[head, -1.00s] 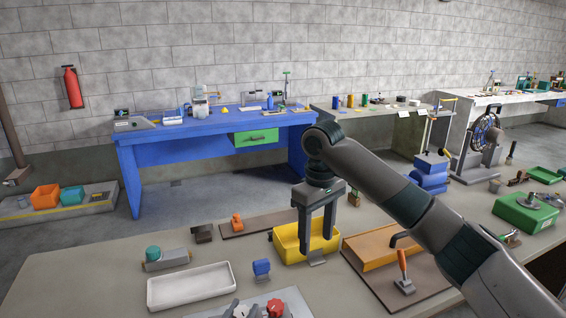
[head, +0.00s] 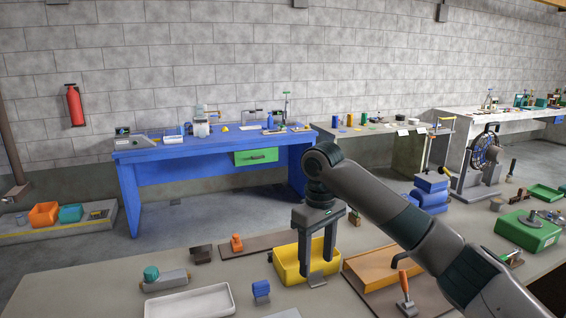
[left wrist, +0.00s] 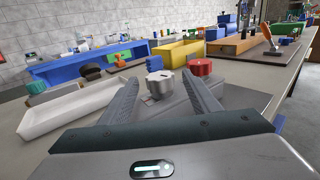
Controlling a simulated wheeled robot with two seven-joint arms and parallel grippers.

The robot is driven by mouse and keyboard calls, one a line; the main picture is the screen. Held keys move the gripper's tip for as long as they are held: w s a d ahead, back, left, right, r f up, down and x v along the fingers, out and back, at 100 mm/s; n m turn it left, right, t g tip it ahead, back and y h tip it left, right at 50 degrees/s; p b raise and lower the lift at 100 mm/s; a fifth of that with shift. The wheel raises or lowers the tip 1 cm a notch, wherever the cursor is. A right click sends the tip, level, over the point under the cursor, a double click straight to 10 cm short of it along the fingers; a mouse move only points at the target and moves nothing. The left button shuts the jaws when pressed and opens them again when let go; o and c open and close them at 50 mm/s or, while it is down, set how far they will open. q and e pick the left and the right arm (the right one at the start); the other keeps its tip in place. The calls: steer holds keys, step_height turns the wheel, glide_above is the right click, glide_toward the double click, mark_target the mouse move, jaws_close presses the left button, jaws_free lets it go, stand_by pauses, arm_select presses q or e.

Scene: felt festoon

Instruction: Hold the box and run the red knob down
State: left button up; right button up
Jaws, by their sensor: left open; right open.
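In the left wrist view a round red knob (left wrist: 201,67) sits beside a silver, lobed metal knob (left wrist: 165,85). Both are on or by a low grey box (left wrist: 190,104), partly hidden by my fingers. My left gripper (left wrist: 160,77) is open, its fingers spread on either side of the silver knob in this view; I cannot tell whether they touch anything. The red knob and this box are out of the head view. My right gripper (head: 318,266) is open and empty, pointing down in front of the yellow bin (head: 288,268).
On the bench are a white tray (head: 190,303), a small blue block (head: 261,289), an orange block (head: 385,265), an orange-handled tool (head: 404,283) and a green box (head: 528,232). A blue table (head: 210,148) stands beyond, across open floor.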

arm_select(q)
steer(key=v, duration=0.8)
steer(key=shift+s+a, duration=0.15)
steer(key=shift+s, duration=0.2)
steer(key=shift+s+f, duration=0.1)
